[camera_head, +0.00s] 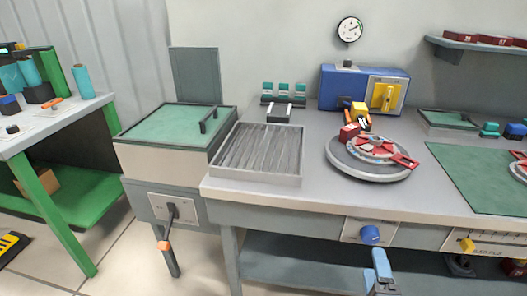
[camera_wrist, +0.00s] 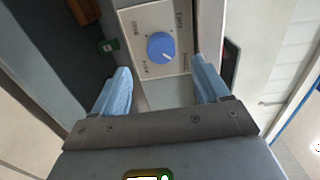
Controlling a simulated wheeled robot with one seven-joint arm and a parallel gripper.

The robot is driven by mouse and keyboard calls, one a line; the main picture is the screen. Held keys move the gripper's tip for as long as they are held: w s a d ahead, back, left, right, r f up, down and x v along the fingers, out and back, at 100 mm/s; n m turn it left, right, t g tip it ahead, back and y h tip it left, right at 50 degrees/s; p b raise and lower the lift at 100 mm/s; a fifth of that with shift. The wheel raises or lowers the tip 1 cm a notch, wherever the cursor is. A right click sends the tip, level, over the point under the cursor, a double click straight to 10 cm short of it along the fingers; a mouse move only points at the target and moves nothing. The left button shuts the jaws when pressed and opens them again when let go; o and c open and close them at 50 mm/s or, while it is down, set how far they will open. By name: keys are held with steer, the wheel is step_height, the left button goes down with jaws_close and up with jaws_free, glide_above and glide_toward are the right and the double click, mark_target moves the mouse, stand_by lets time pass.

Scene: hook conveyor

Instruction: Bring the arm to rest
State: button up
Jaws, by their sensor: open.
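My gripper (camera_head: 381,268) shows at the lower edge of the head view, in front of the workbench's front face. In the wrist view its two pale blue fingers (camera_wrist: 160,76) are spread apart with nothing between them. A round blue knob (camera_head: 370,234) on a pale labelled panel (camera_head: 352,231) is just beyond the fingertips. In the wrist view the knob (camera_wrist: 161,47) sits centred ahead of the gap, apart from both fingers. Most of my arm is out of view.
The workbench (camera_head: 312,195) carries a grey ribbed tray (camera_head: 301,180), a round turntable (camera_head: 340,164) with red parts, and a blue box with a yellow switch (camera_head: 330,97). A green-lidded cabinet (camera_head: 150,160) stands left. Floor (camera_head: 112,262) is clear between it and the green-framed table (camera_head: 55,205).

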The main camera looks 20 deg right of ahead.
steer(key=shift+a, duration=0.1)
steer(key=s+a+r+n+y, duration=0.3)
steer(key=s+a+r+n, duration=0.1)
steer(key=s+n, duration=0.4)
steer(key=s+a+r+n+y, duration=0.3)
steer(key=s+a+n, duration=0.3)
steer(key=s+n, duration=0.2)
steer(key=s+a+r+n+y, duration=0.4)
steer(key=s+a+r+n, duration=0.2)
steer(key=s+n, duration=0.2)
steer(key=shift+s+n, duration=0.25)
steer(key=shift+n, duration=0.15)
stand_by(1.3)
